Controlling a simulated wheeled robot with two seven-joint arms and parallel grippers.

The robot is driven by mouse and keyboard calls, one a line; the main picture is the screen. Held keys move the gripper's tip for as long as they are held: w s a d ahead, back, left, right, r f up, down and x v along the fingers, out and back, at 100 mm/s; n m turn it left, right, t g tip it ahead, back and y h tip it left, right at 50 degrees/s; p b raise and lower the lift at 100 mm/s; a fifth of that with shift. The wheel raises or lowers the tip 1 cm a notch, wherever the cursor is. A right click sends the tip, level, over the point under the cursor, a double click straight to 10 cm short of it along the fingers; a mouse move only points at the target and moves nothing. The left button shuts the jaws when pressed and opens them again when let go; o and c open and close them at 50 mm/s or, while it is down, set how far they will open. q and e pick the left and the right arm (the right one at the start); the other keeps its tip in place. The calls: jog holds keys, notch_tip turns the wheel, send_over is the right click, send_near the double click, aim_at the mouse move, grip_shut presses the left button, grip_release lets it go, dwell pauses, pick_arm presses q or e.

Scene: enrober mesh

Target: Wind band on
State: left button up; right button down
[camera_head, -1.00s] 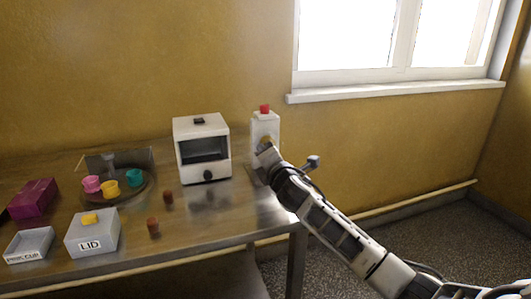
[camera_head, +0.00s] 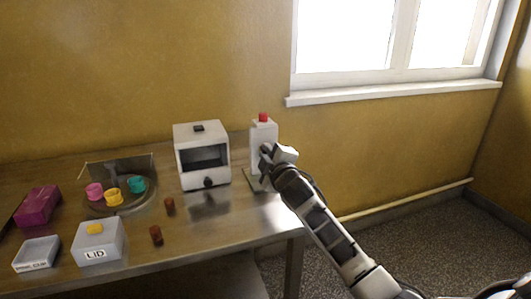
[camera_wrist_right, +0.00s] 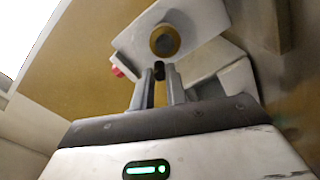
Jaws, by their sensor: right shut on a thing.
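A white upright machine (camera_head: 262,133) with a red button on top (camera_head: 263,117) stands at the right end of the table. In the right wrist view the machine (camera_wrist_right: 200,22) is tilted, with a round brass-coloured hub (camera_wrist_right: 165,40) on its face. My right gripper (camera_head: 264,158) is at the machine's front. In the right wrist view its fingers (camera_wrist_right: 160,88) are shut on a small dark peg-like handle (camera_wrist_right: 159,70) just below the hub. I cannot make out a band. My left gripper is not in view.
A white oven-like box (camera_head: 202,157) stands left of the machine.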

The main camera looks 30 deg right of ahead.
jog(key=shift+d+r+m, duration=0.1)
jog(key=shift+d+m, duration=0.1)
jog(key=shift+m, duration=0.6)
jog(key=c, duration=1.4)
grip_release()
jog(key=shift+s, duration=0.1)
jog(key=v, duration=1.6)
jog(key=shift+b, duration=0.35)
jog(key=shift+a+r, duration=0.1)
